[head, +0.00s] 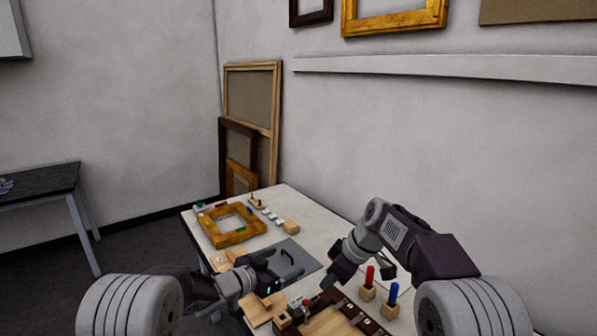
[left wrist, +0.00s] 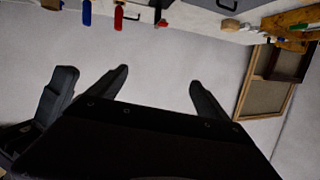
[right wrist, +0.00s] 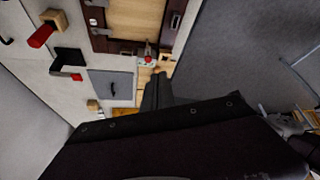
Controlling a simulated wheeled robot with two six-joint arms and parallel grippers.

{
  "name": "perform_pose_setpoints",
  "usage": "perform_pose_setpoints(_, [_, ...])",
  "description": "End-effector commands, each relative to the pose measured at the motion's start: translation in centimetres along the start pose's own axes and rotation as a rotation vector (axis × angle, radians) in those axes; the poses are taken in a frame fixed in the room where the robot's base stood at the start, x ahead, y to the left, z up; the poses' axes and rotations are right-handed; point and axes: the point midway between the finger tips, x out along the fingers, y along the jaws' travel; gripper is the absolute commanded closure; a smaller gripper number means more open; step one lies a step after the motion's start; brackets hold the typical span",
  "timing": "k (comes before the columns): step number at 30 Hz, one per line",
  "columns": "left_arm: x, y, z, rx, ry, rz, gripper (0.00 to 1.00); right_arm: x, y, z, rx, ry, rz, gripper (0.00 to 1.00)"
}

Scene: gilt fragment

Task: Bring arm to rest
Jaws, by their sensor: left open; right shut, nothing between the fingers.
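My left gripper (head: 290,262) reaches in from the left over the table, above the grey mat. In the left wrist view its two fingers (left wrist: 158,85) stand apart with nothing between them. My right gripper (head: 328,282) points down near the table's front, beside the dark-framed wooden board (head: 330,318). In the right wrist view its fingers (right wrist: 157,90) are together and empty. Both arms are held out over the table, and I see no object in either gripper.
The white table (head: 305,205) bears a gilt frame (head: 232,226), a grey mat (head: 297,256) and small blocks. Red (head: 369,277) and blue (head: 393,292) handled tools stand in wooden blocks close to my right arm. A wall is behind; frames lean in the corner.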

Motion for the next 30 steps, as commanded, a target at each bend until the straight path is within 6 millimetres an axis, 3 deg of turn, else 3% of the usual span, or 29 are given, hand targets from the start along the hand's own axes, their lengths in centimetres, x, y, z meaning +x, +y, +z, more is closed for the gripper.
perform_pose_setpoints(2, [-2.8,-1.3,-0.5,-0.048,-0.058,-0.124,0.11,-0.3,-2.1,3.5,0.095,-0.061,0.012,1.0])
perform_pose_setpoints(4, [-5.8,-2.3,0.8,-0.115,-0.148,-0.243,0.11,-0.2,-4.3,7.3,0.207,-0.125,0.03,1.0])
perform_pose_setpoints(7, [-11.6,-2.0,5.3,-0.255,-0.346,-0.396,0.11,0.4,-8.3,13.6,0.394,-0.224,0.069,1.0])
perform_pose_setpoints(9, [-16.1,-0.1,9.9,-0.372,-0.524,-0.464,0.11,1.1,-11.4,18.0,0.529,-0.288,0.101,1.0])
perform_pose_setpoints(12, [-21.2,4.0,15.6,-0.52,-0.764,-0.486,0.11,2.1,-14.8,22.6,0.687,-0.352,0.141,1.0])
perform_pose_setpoints(15, [-25.0,8.3,19.5,-0.632,-0.965,-0.459,0.11,2.9,-16.9,25.5,0.811,-0.39,0.173,1.0])
perform_pose_setpoints(18, [-27.4,11.4,21.1,-0.7,-1.105,-0.413,0.11,3.3,-16.8,26.2,0.923,-0.371,0.225,1.0])
perform_pose_setpoints(20, [-28.2,12.2,21.3,-0.7,-1.152,-0.386,0.11,3.4,-16.1,25.9,0.984,-0.341,0.255,1.0])
perform_pose_setpoints(30, [-28.2,12.2,21.4,-0.682,-1.161,-0.374,0.11,3.4,-16.0,25.8,1.032,-0.333,0.264,1.0])
